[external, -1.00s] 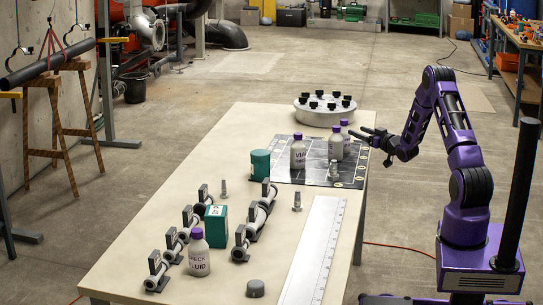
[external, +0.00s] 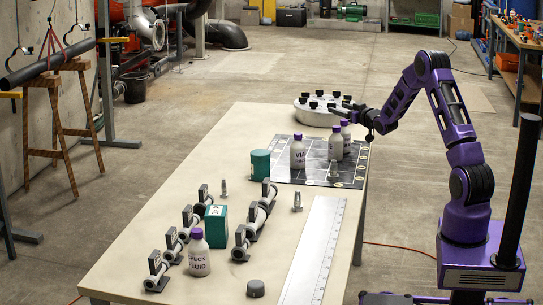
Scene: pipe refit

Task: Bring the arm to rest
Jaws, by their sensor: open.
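My gripper (external: 352,107) is at the far right of the table (external: 150,245), above the table's right edge. It is close above and behind the purple-capped bottles on the dark mat. It is open, and nothing shows between its fingers. My purple arm reaches from its base at the right, up and over toward the table.
Purple-capped bottles (external: 298,153) stand on the dark gridded mat (external: 285,174). A round tray with black knobs (external: 315,115) is just beyond. Pipe clamps, a teal box (external: 215,226), a teal can (external: 260,163), a labelled bottle (external: 199,255) and a long ruler (external: 312,250) are nearer.

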